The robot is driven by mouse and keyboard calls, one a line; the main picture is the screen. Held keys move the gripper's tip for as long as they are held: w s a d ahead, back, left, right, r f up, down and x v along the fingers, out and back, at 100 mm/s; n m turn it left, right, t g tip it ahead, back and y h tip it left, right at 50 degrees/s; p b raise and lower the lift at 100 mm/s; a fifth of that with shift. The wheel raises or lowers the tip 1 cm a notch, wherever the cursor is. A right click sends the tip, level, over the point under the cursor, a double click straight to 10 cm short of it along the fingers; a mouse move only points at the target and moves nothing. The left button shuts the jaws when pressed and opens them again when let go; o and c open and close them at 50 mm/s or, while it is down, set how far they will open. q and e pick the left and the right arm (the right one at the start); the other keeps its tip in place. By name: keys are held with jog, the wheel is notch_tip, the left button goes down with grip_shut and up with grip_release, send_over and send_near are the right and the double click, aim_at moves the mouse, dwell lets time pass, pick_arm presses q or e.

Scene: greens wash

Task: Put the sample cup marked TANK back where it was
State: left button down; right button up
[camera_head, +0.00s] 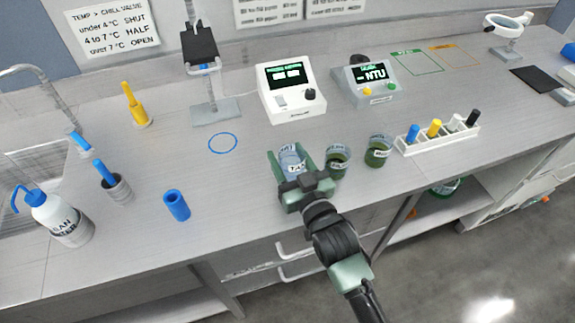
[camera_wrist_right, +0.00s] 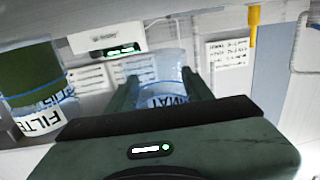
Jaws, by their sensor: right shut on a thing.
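The TANK sample cup (camera_head: 291,160) is a clear cup with a white label, of which "TA" shows in the head view. It stands roughly upright between the fingers of my right gripper (camera_head: 290,163), which is shut on it at the counter's front middle. In the right wrist view the clear cup (camera_wrist_right: 160,68) shows between the two green fingers, its label partly hidden. I cannot tell whether its base touches the counter. My left gripper is not in view.
Two cups of green liquid (camera_head: 338,160) (camera_head: 379,152) stand just right of the held cup. A blue ring (camera_head: 223,143) marks bare counter to its left. Two meters (camera_head: 291,91) (camera_head: 364,82) stand behind, a white rack (camera_head: 438,138) at right, a blue cylinder (camera_head: 176,205) at left.

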jog(key=shift+f, duration=1.75)
jog(key=shift+f, duration=0.1)
jog(key=o, duration=1.4)
jog(key=shift+r, duration=0.2)
jog(key=b+v, duration=0.1)
jog(key=v, duration=1.1)
jog(key=shift+f+b, duration=0.15)
jog(key=shift+b, duration=0.25)
